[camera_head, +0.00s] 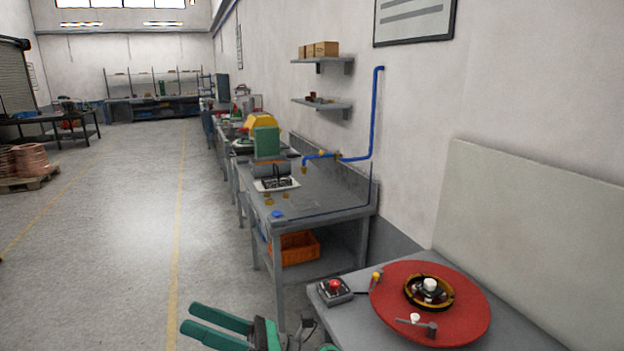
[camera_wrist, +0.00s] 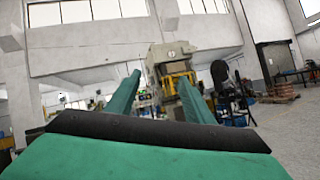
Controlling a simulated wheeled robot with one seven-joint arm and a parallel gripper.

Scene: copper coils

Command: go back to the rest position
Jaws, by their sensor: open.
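My gripper (camera_head: 218,326) shows at the bottom of the head view, left of the near bench, over the floor. Its two green fingers are spread apart with nothing between them. In the wrist view the green fingers (camera_wrist: 160,97) stand apart and point up toward the far side of the hall. Nothing touches the fingers in either view. Most of my arm is outside the head view.
The near bench (camera_head: 375,336) holds a red round plate (camera_head: 392,312) and a control box with a red button (camera_head: 335,291). A second workbench (camera_head: 335,197) stands beyond, with an orange crate (camera_head: 296,246) beneath.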

